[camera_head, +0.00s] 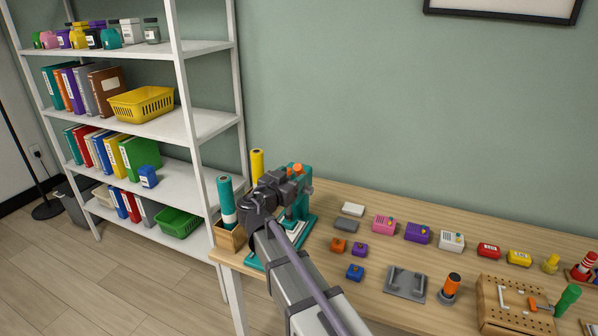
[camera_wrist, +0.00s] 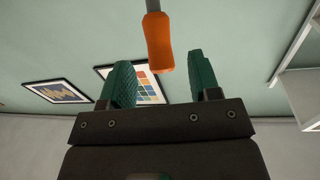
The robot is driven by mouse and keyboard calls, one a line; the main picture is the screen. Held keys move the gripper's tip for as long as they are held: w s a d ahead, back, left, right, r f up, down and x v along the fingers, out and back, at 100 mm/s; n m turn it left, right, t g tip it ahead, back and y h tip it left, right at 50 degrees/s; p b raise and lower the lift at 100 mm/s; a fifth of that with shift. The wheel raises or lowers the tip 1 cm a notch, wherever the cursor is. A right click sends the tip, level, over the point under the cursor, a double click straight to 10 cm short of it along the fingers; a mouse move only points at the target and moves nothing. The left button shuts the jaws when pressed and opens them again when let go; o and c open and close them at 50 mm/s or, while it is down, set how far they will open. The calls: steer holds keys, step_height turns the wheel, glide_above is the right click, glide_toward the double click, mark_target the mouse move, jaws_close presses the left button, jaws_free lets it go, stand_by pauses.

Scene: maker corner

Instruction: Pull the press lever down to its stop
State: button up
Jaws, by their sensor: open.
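The press (camera_head: 302,207) is teal and stands at the left end of the wooden table, partly hidden behind my arm. Orange parts (camera_head: 297,168) show at its top, next to my gripper (camera_head: 285,178). In the wrist view the lever's orange grip (camera_wrist: 158,42) hangs on a grey rod from the top edge. My gripper (camera_wrist: 163,74) is open there, with one green finger on each side of the grip's lower end in the picture. Neither finger appears to touch it. I cannot tell how deep the grip lies between the fingers.
A wooden holder (camera_head: 228,237) with a teal roll (camera_head: 226,200) stands left of the press, and a yellow roll (camera_head: 257,165) behind. Several small coloured boxes, a grey bracket (camera_head: 405,284) and a wooden block (camera_head: 497,320) lie to the right. A white shelf (camera_head: 195,125) stands left.

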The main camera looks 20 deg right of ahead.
mark_target(299, 171)
steer(key=x, duration=0.4)
steer(key=shift+w+d, duration=0.2)
jaws_close()
